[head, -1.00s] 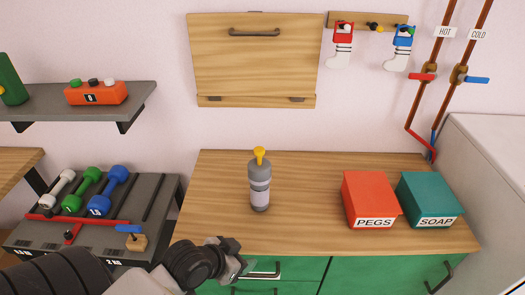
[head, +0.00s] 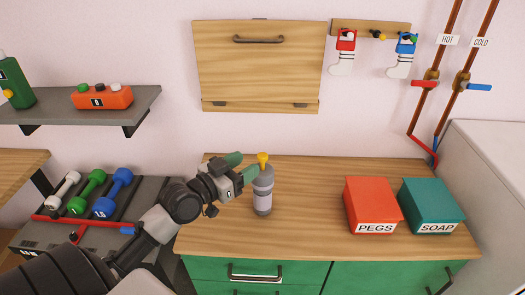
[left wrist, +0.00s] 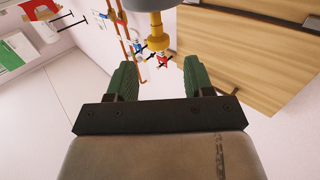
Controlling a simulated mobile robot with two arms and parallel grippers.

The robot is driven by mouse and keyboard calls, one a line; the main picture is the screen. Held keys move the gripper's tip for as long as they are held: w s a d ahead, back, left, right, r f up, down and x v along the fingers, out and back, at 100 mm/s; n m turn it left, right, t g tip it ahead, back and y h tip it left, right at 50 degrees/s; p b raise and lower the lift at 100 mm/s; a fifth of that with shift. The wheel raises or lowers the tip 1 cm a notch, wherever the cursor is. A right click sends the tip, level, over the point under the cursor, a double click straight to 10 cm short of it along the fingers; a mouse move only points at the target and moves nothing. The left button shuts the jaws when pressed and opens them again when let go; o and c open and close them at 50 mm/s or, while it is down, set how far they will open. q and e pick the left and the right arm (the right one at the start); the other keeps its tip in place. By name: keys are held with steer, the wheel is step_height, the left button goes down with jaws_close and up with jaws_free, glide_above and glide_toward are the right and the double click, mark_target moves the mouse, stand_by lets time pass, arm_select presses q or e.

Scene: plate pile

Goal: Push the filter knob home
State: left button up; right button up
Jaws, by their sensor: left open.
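The filter is a grey cylinder (head: 263,192) standing upright on the wooden counter, with a yellow knob (head: 263,159) on its top. In the left wrist view the yellow knob (left wrist: 157,38) hangs below the grey body (left wrist: 148,4) in the picture, around and between the fingertips. My left gripper (head: 244,168) is open, just left of the knob at about its height, green fingers pointing towards it. In the left wrist view the gap between the fingers (left wrist: 157,68) holds nothing. Whether a finger touches the knob, I cannot tell. My right gripper is not in view.
The counter (head: 310,225) is bare around the filter. A red PEGS box (head: 372,200) and a teal SOAP box (head: 428,202) stand to the right. A closed wooden wall flap (head: 258,70) is behind. Dumbbells (head: 90,190) lie on a rack at left.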

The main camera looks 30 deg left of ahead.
mark_target(263, 155)
arm_select(q)
steer(key=p+x, duration=0.1)
steer(key=x, duration=0.5)
steer(key=shift+w+d, duration=0.1)
steer(key=shift+w, duration=0.05)
